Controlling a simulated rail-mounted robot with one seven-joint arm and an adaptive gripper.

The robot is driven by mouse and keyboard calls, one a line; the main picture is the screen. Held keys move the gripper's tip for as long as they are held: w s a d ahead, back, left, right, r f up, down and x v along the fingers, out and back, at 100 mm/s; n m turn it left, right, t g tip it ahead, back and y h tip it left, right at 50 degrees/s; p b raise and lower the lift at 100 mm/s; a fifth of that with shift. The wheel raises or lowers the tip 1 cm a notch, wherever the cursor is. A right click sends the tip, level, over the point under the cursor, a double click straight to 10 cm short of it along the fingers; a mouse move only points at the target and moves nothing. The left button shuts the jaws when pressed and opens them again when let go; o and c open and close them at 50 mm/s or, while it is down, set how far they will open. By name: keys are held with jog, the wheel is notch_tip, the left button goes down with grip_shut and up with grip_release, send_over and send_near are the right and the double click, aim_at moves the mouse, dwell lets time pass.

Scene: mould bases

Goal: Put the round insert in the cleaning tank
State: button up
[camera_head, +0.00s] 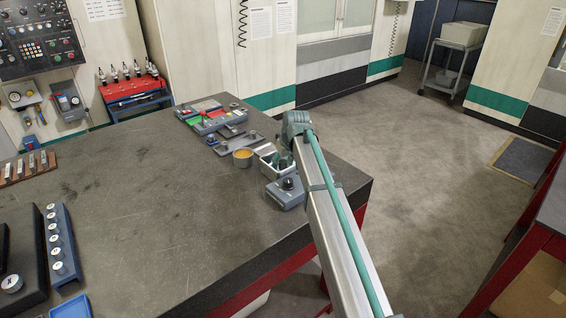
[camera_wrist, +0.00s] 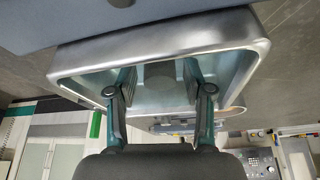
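The cleaning tank is a small open box with a bright metal rim (camera_wrist: 160,42) that fills much of the wrist view. In the head view the tank (camera_head: 266,173) stands near the table's right edge, partly behind my arm. My gripper (camera_wrist: 158,72) points into the tank, its two teal fingers spread apart. A grey round shape (camera_wrist: 160,76), which looks like the round insert, shows inside the tank between the fingertips, with a gap on both sides. I cannot tell how deep it lies. In the head view my gripper (camera_head: 276,160) is small and partly hidden.
A blue-grey block with a dark knob (camera_head: 286,194) stands in front of the tank. A blue rack with round pieces (camera_head: 62,246) and a dark block (camera_head: 22,262) are at the left. The table middle is clear.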

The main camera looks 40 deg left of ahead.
jog(key=shift+r, duration=0.1)
jog(key=b+v, duration=0.2)
jog(key=v, duration=1)
jog(key=shift+d, duration=0.1)
